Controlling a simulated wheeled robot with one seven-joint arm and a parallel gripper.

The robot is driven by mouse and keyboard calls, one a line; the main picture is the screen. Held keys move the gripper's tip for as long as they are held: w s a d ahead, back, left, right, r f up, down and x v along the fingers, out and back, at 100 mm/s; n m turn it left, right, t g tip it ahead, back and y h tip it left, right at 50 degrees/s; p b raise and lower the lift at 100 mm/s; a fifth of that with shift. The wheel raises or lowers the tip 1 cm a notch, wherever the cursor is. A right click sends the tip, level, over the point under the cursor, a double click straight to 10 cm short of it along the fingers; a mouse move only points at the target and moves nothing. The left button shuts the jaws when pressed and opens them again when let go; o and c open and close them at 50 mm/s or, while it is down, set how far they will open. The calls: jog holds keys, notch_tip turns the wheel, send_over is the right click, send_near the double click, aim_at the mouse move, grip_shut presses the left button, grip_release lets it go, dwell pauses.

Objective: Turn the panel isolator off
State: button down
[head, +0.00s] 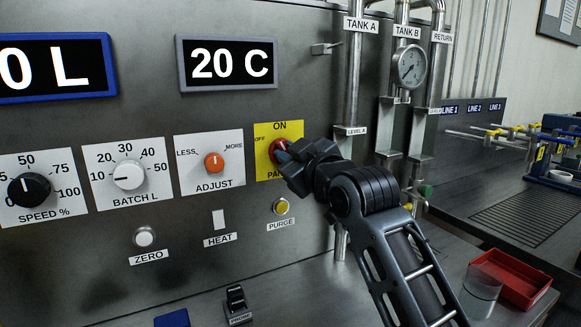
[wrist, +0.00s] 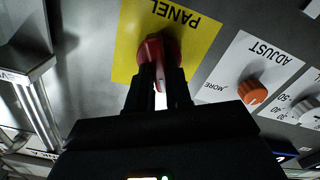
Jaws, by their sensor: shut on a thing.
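The panel isolator is a red rotary knob (head: 277,148) on a yellow plate (head: 293,131) marked ON at the top and OFF at the left. My gripper (head: 284,155) is at the knob and covers its right side and part of the plate's lettering. In the wrist view the red knob (wrist: 155,48) sits between the two dark fingers of my gripper (wrist: 157,75), which are shut on it. The yellow plate (wrist: 195,35) appears upside down there, with PANEL readable. The exact angle of the knob's handle is hard to tell.
Left of the plate is the orange ADJUST knob (head: 214,163). Below are the yellow PURGE button (head: 281,207) and the HEAT switch (head: 218,220). Vertical pipes with a gauge (head: 410,68) stand to the right. A red tray (head: 515,279) lies on the bench at lower right.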

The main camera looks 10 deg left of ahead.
jog(key=n+b, duration=0.2)
jog(key=n, duration=0.2)
jog(key=n+b, duration=0.2)
jog(key=n, duration=0.2)
jog(key=n+b, duration=0.1)
jog(key=n, duration=0.3)
jog(key=shift+s+a+f+b, duration=0.1)
jog(key=shift+a+f+b, duration=0.05)
jog(key=shift+f+b, duration=0.25)
dwell(0.3)
jog(key=c, duration=1)
grip_release()
jog(key=shift+c, duration=0.2)
jog(key=v, duration=0.7)
jog(key=shift+s+d+b, duration=0.25)
jog(key=shift+s+b, duration=0.1)
jog(key=shift+b, duration=0.1)
